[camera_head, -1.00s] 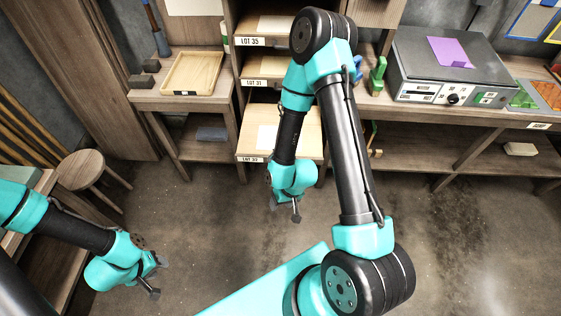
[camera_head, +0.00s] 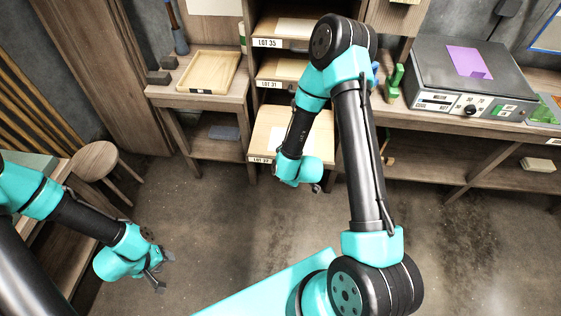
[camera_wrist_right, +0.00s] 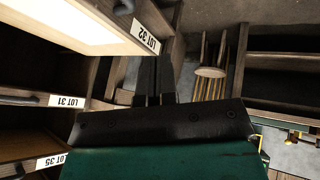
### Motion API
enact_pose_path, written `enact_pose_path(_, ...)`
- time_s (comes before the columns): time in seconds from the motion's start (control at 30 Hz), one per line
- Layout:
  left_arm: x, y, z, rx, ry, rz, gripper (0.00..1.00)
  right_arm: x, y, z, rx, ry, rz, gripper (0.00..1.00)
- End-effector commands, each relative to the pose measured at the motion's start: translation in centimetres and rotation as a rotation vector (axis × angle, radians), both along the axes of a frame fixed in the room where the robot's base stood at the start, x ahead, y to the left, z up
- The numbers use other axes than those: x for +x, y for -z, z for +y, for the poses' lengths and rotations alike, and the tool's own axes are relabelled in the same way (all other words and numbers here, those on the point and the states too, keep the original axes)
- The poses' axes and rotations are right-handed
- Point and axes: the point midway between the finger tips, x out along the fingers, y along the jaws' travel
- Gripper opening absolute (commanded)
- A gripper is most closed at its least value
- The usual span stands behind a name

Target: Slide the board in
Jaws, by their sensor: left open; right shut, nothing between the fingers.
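The pale board (camera_head: 284,128) labelled LOT 32 sticks out of the lowest visible level of the wooden shelf unit. It shows upside down at the top left of the right wrist view (camera_wrist_right: 80,22), with its label near the fingers. My right gripper (camera_wrist_right: 153,82) is shut and empty, its fingers beside the board's labelled front edge; whether they touch it I cannot tell. In the head view the right wrist hides most of this gripper and part of the board. My left gripper (camera_head: 162,272) is open and empty over the floor at lower left.
LOT 31 (camera_head: 276,84) and LOT 35 (camera_head: 268,43) sit above in the same unit. A side table with a wooden tray (camera_head: 208,72) stands left, a stool (camera_head: 95,160) further left. A bench with a grey device (camera_head: 465,75) stands right. The floor in front is clear.

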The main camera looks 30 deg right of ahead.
Motion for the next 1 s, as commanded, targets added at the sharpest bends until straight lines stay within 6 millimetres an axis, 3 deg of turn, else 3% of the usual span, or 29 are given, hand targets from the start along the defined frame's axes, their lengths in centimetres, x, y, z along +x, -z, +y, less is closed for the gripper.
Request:
enact_pose_path(0.2,0.0,0.0,0.0,0.0,0.0,0.0,0.43,1.5,-0.5,-0.9,-0.123,-0.094,-0.077,0.0)
enact_pose_path(0.63,0.0,0.0,0.0,0.0,0.0,0.0,0.43,1.7,-0.2,-1.0,-0.128,-0.099,-0.079,0.0)
enact_pose_path(1.0,0.0,0.0,0.0,0.0,0.0,0.0,0.43,4.3,3.3,-0.7,-0.127,-0.099,-0.078,0.0)
